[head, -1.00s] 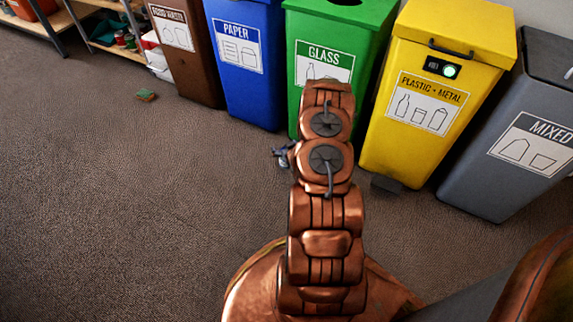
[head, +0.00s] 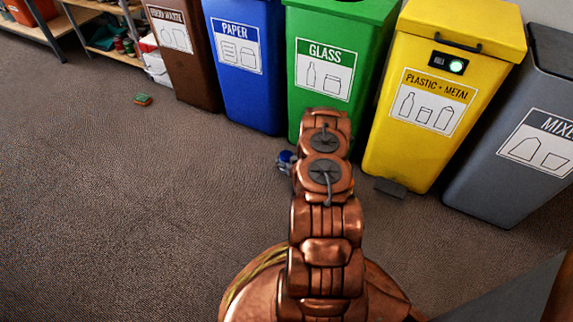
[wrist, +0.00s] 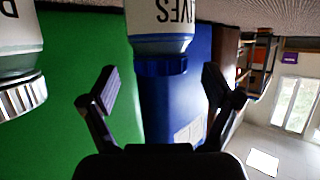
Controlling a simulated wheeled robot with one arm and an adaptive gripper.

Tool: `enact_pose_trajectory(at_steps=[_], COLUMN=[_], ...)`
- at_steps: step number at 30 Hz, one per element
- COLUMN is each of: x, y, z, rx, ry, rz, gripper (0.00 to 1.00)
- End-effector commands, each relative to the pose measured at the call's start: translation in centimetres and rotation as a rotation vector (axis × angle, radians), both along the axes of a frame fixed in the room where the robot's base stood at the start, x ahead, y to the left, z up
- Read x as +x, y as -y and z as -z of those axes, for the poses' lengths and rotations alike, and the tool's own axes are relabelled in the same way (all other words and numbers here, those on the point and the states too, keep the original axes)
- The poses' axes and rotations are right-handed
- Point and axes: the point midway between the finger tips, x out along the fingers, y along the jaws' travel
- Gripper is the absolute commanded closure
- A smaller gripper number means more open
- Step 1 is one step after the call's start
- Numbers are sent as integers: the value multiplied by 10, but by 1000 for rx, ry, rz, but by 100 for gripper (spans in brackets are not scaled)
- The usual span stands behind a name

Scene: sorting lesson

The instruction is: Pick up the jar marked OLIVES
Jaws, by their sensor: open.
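The wrist view is upside down. A jar (wrist: 160,28) with a white label and a blue lid (wrist: 160,66) is in front of my gripper (wrist: 160,82); the visible label letters end in VES, and the rest is cut off. My gripper is open, with one finger on each side of the lid's line in the picture; I see no contact. In the head view a small blue thing (head: 286,157), probably this lid, shows just left of my arm; my gripper is mostly hidden there.
A second jar (wrist: 15,40) with a silver lid is close at the left of the wrist view. Behind stand the green glass bin (head: 340,30), blue paper bin (head: 245,95) and yellow bin (head: 395,155). The carpet at left is mostly clear, apart from a small green and orange thing (head: 142,99).

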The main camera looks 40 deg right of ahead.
Motion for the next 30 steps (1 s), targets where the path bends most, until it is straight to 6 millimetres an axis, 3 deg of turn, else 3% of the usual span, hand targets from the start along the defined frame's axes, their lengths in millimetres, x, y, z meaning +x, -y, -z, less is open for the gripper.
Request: enact_pose_trajectory(at_steps=[6,14,30], x=[22,24,24], y=[10,11,11], z=[13,11,12], rx=[-3,0,0], ry=[0,-1,-1], rz=[-2,0,0], gripper=[12,13,69])
